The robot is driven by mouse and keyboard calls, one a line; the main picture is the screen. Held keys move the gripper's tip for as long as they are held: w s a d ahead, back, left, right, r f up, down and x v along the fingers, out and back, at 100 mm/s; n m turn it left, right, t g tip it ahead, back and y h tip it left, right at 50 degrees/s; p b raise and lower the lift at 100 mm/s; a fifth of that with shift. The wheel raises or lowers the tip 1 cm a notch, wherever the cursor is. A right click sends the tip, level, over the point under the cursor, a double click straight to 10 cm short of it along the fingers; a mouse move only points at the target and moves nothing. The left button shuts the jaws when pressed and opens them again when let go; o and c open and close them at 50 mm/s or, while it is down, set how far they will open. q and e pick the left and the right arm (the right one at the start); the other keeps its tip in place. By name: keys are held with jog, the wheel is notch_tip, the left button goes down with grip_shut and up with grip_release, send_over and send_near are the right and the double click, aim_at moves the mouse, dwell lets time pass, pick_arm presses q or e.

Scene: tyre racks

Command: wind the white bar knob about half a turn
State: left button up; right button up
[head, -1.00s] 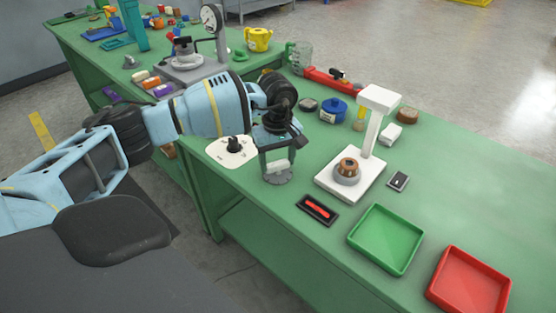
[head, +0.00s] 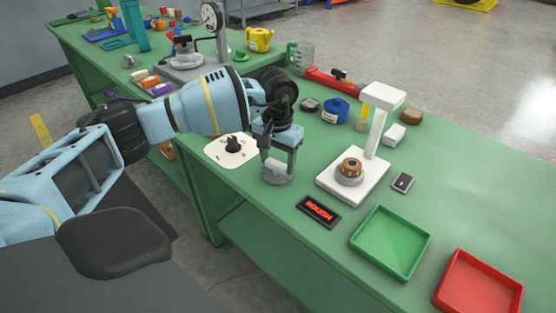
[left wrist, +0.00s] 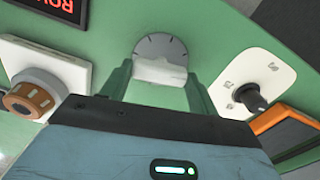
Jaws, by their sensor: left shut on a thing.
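The white bar knob (head: 275,165) sits on a grey round dial (head: 277,179) on the green bench. My left gripper (head: 279,167) reaches down over it from above, with a finger on either side, and is shut on the knob. In the left wrist view the white knob (left wrist: 159,72) shows between the two fingers, with the marked grey dial (left wrist: 160,46) behind it. The knob's lower part is partly hidden by the gripper. My right gripper is not in view.
A white plate with a black knob (head: 233,146) is close to the left. A display reading "ROUGH" (head: 318,211) and a white stand (head: 340,187) with a copper-coloured part are to the right. Green (head: 390,243) and red trays (head: 478,285) lie at the front right.

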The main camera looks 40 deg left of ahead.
aim_at(278, 163)
pick_arm(q)
jog(key=shift+m+b, duration=0.3)
jog(key=shift+m, duration=1.2)
jog(key=o, duration=1)
jog(key=shift+r, duration=3.95)
